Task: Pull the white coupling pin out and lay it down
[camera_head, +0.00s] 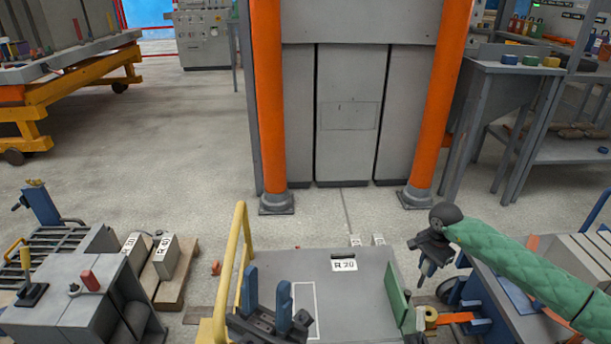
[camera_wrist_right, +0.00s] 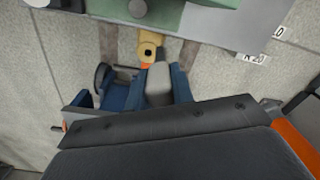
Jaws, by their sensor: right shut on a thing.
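My right gripper (camera_head: 430,262) hangs from the green-sleeved arm, above the gap between the grey cart and the blue tug. In the right wrist view its blue fingers (camera_wrist_right: 164,92) are shut on the pale coupling pin (camera_wrist_right: 158,80). The pin shows as a light grey-white block there; its far end is hidden. The yellow coupling eye (camera_wrist_right: 149,46), with a dark hole, lies just beyond the pin. The eye also shows in the head view (camera_head: 431,314), beside an orange bar (camera_head: 456,318). My left gripper (camera_head: 268,308) is open and empty over the cart's near left part.
The grey cart top (camera_head: 352,302) carries an R 20 label and has a yellow rail (camera_head: 230,262) at its left. A grey machine (camera_head: 75,305) and a wooden pallet (camera_head: 172,290) stand left. Orange posts (camera_head: 268,110) rise behind. Open floor (camera_head: 150,140) lies between.

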